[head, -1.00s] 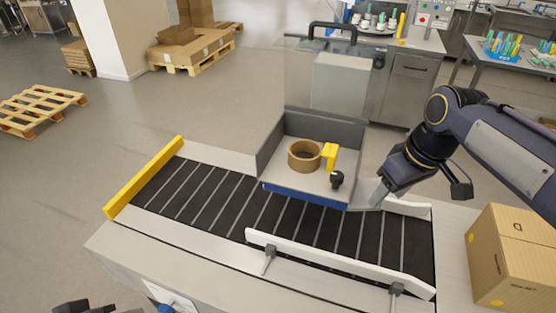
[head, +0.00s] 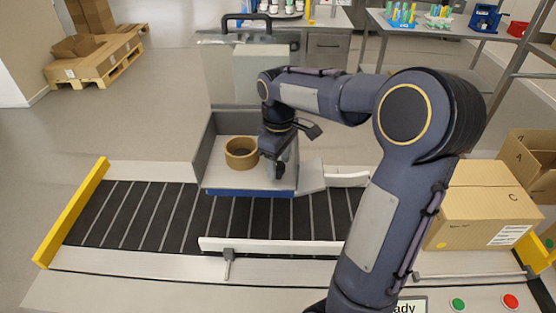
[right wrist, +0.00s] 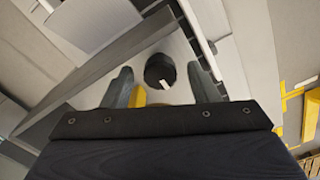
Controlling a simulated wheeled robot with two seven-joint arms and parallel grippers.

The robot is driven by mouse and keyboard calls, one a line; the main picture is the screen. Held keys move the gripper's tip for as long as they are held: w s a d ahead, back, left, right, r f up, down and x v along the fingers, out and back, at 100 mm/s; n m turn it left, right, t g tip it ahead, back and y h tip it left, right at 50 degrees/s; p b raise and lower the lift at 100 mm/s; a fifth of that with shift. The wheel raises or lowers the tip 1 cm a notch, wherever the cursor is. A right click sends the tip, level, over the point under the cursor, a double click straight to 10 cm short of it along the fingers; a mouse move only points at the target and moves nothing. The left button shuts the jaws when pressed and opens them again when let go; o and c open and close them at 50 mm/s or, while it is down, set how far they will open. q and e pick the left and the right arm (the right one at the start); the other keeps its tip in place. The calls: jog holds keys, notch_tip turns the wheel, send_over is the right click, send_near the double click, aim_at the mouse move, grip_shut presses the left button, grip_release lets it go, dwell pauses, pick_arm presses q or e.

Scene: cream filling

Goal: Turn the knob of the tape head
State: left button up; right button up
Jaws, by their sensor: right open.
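The black round knob (right wrist: 160,69) of the tape head shows in the right wrist view between my two fingers, with a small light mark on its face. Yellow tape head parts (right wrist: 139,97) show behind it. My right gripper (head: 277,170) is open and points down over the knob, with one finger on each side and gaps visible in the wrist view. In the head view the gripper hides the knob and the yellow part. The brown tape roll (head: 241,153) sits left of the gripper in the grey housing (head: 225,122). My left gripper is out of view.
The dark conveyor belt (head: 140,213) runs under the housing, with a white guide rail (head: 265,247) in front and a yellow end bar (head: 72,210) at left. A cardboard box (head: 480,215) stands at right. Green and red buttons (head: 511,301) lie at the lower right edge.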

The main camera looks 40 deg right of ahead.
jog(key=shift+f, duration=0.1)
jog(key=c, duration=1)
jog(key=shift+o, duration=0.2)
jog(key=n, duration=0.5)
jog(key=shift+p, duration=0.35)
jog(key=n, duration=0.4)
jog(key=shift+p, duration=0.3)
jog(key=n, duration=0.5)
jog(key=shift+p, duration=0.3)
jog(key=shift+n+p, duration=0.3)
jog(key=shift+n, duration=1.6)
